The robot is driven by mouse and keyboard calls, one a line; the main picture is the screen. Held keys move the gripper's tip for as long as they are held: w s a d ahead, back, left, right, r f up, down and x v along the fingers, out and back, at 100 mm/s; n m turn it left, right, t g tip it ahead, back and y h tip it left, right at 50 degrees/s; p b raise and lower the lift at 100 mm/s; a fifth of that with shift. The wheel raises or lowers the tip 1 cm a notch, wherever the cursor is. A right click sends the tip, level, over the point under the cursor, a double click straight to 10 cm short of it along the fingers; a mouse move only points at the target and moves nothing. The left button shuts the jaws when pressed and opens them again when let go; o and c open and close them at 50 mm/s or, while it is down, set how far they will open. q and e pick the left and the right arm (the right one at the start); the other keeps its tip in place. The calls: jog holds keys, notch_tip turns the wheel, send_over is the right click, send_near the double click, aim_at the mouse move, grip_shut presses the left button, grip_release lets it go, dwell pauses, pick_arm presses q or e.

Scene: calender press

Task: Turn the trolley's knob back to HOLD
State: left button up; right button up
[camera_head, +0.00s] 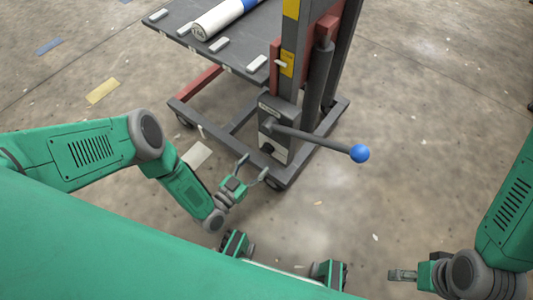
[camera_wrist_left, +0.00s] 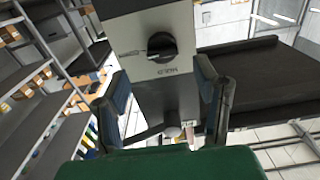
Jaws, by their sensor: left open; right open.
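The trolley's control box (camera_head: 276,120) sits low on the mast, with a black knob (camera_head: 267,148) on its lower pale plate. In the left wrist view the knob (camera_wrist_left: 160,47) is near the top centre, with a pale mark pointing left. A label that seems to read HOLD (camera_wrist_left: 170,70) shows inverted below it in that view. My left gripper (camera_head: 254,165) is open and empty, close in front of the plate; its fingers are apart from the knob, one to each side of it in the wrist view. My right gripper (camera_head: 402,275) is at lower right, away from the trolley.
A lever with a blue ball end (camera_head: 359,153) sticks out to the right from the control box, above the knob. The trolley's dark platform (camera_head: 233,42) carries a white and blue roll (camera_head: 217,18). Base rails (camera_head: 200,90) run near the floor. Floor to the right is clear.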

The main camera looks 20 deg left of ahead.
aim_at(265, 150)
pick_arm(q)
jog(key=x, duration=0.2)
jog(key=b+x, duration=0.1)
jog(key=x, duration=0.3)
jog(key=shift+a+f+b, duration=0.15)
jog(key=shift+a+b, duration=0.15)
jog(key=shift+b, duration=0.05)
jog(key=shift+w+d, duration=0.2)
jog(key=shift+c, duration=0.5)
jog(key=c, duration=1.1)
jog(key=shift+o, duration=0.2)
